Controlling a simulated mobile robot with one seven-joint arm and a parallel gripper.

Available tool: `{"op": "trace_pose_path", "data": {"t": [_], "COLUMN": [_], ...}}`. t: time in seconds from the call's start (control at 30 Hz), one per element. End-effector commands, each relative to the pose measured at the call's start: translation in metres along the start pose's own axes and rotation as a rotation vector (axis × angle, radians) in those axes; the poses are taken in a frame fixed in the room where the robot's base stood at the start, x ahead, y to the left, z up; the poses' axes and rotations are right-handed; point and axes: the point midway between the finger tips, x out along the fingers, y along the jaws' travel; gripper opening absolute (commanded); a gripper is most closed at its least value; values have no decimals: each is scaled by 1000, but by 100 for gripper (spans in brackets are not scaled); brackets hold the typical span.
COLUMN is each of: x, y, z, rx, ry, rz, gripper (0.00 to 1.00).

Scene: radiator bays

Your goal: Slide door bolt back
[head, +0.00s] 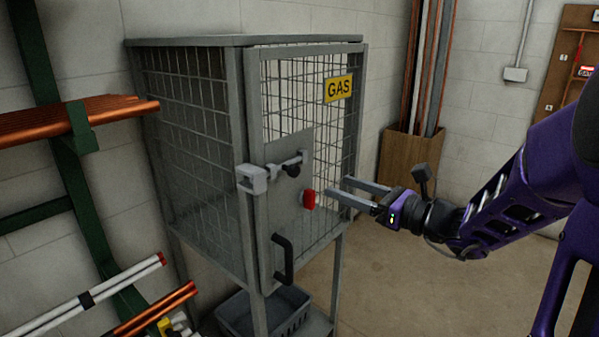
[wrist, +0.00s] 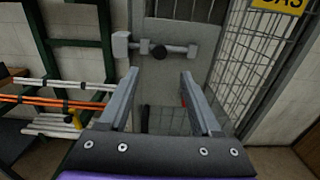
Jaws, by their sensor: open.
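The door bolt (head: 287,165) is a grey horizontal bar with a dark round knob (head: 292,170) on the mesh cage door. Its left end meets a pale block (head: 252,179) on the door frame. In the wrist view the bolt (wrist: 177,49) and its knob (wrist: 159,52) show beyond and above my fingertips. My gripper (head: 337,190) is open and empty, in front of the door to the right of the bolt, apart from it. In the wrist view my gripper's two fingers (wrist: 160,75) point toward the door plate below the knob. The door looks closed.
A red part (head: 308,199) and a black pull handle (head: 283,258) sit on the door below the bolt. A yellow GAS sign (head: 338,88) hangs above. A green rack with copper pipes (head: 95,117) stands left. Floor to the right (head: 400,280) is clear.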

Motion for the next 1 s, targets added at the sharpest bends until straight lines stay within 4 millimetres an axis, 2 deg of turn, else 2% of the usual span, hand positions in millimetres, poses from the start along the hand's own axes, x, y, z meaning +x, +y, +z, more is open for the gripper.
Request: {"op": "trace_pose_path", "data": {"t": [0.03,0.3,0.5,0.7,1.0], "x": [12,72,105,120,122], "y": [1,2,1,0,0], "z": [0,0,0,0,0], "rx": [1,0,0,-1,-2], "ry": [-1,-1,1,1,1], "rz": [4,5,3,0,0], "gripper": [65,65,65,65,65]}}
